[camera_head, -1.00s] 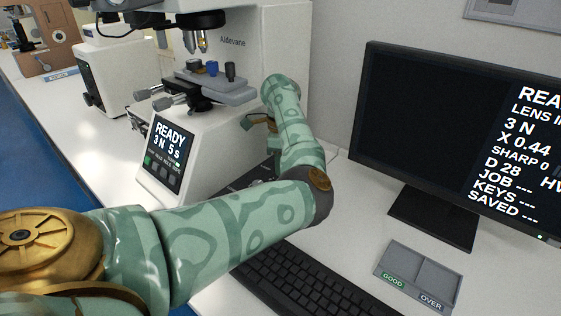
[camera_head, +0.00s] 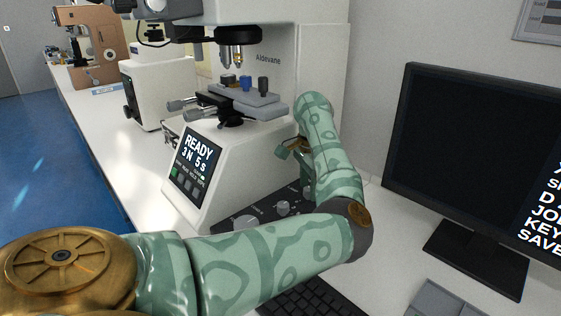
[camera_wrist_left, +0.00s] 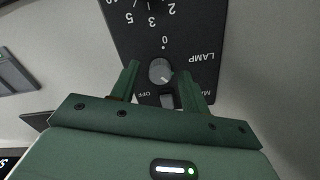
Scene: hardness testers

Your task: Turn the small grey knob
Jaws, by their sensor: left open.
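A small round grey knob (camera_wrist_left: 160,70) sits on a dark control panel (camera_wrist_left: 192,25) in the left wrist view, by the word LAMP and a 0 mark. My left gripper (camera_head: 288,150) is open. In the left wrist view its two green fingers reach to either side of the knob, with gaps showing; whether they are level with it or above it I cannot tell. In the head view the panel (camera_head: 262,208) lies at the foot of the white tester (camera_head: 228,160), with several grey knobs on it, partly hidden by my arm. My right gripper is not in view.
A monitor (camera_head: 460,165) stands to the right of my arm. A black keyboard (camera_head: 310,298) lies in front, partly behind my arm. The tester's stage (camera_head: 240,100) and its side handles stick out to the left. A switch marked OFF (camera_wrist_left: 167,101) is close to the knob.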

